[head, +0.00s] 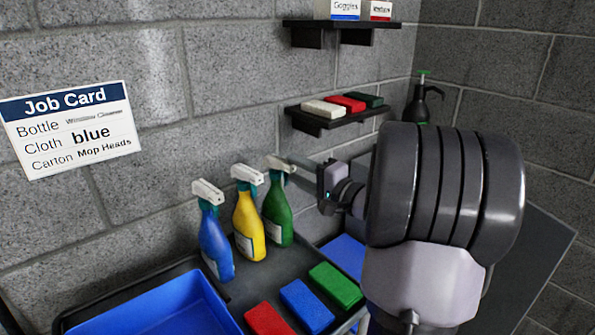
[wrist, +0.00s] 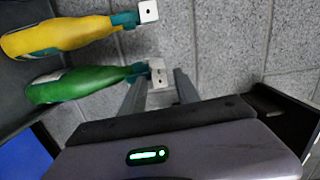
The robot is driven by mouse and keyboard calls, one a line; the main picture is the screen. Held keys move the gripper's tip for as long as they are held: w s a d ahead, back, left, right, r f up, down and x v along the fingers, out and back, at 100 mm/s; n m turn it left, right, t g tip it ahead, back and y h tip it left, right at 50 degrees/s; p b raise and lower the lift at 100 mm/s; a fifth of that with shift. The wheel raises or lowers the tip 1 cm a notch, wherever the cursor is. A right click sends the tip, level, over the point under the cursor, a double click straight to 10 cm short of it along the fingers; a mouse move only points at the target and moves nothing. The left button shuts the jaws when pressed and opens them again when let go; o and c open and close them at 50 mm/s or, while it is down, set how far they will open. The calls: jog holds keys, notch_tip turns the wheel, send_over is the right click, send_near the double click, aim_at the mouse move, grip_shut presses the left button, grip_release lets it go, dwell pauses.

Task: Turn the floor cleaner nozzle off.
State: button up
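Three spray bottles stand in a row on the dark cart top: blue (head: 216,246), yellow (head: 248,228) and green (head: 278,213). Each has a white nozzle head; their labels are too small to read, so I cannot tell which is floor cleaner. My gripper (head: 293,164) reaches in from the right at the green bottle's nozzle (head: 281,163). In the wrist view my gripper (wrist: 165,78) has its fingers apart, one on each side of the green bottle's white nozzle (wrist: 157,72). I cannot tell whether either finger touches it. The yellow bottle (wrist: 55,37) is beside.
A blue tray (head: 165,310) is at the front left. Red (head: 268,320), blue (head: 307,305) and green (head: 336,285) cloths lie near the cart's front. A wall shelf (head: 335,118) holds folded cloths. A dark pump bottle (head: 420,106) stands behind my arm.

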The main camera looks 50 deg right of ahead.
jog(key=s, duration=0.7)
jog(key=a+f+n+g+y, duration=0.2)
jog(key=a+n+g+y, duration=0.2)
jog(key=a, duration=1.1)
jog(key=a+f+n+g+y, duration=0.25)
jog(key=a+g+y, duration=0.2)
jog(key=a, duration=1.05)
jog(key=s+a+f+n+g+h, duration=0.3)
jog(key=s+a+n+h, duration=0.3)
jog(key=s, duration=0.6)
jog(key=shift+a+f+n+g, duration=0.35)
jog(key=shift+a+f, duration=0.05)
jog(key=shift+a, duration=0.65)
